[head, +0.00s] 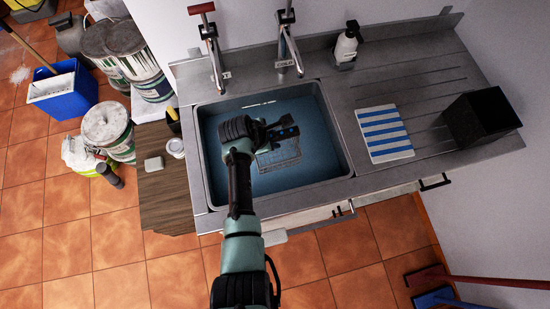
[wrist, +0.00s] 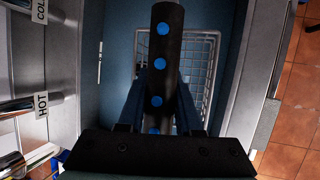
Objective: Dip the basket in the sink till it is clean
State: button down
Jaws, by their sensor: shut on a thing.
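The sink (head: 331,176) is a steel basin that looks filled with blue water. My gripper (head: 268,131) is over it, shut on a dark handle with blue dots, which shows large in the wrist view (wrist: 163,15). The basket (head: 281,160) is pale wire mesh and hangs below the handle, inside the sink's outline. In the wrist view the basket (wrist: 202,75) is partly hidden by the handle and my gripper (wrist: 161,90). Its visible wires look whitish; I cannot tell how deep it sits in the water or whether dirt is on it.
Two taps (head: 288,50) stand behind the sink. A soap bottle (head: 347,45), a striped cloth (head: 384,132) and a black box (head: 482,116) are on the counter to the right. A wooden board (head: 165,190) with a small tin (head: 176,148) is at left.

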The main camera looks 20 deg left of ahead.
aim_at(273, 133)
jog(key=shift+r, duration=0.1)
notch_tip(273, 133, up, 4)
jog(key=p, duration=0.4)
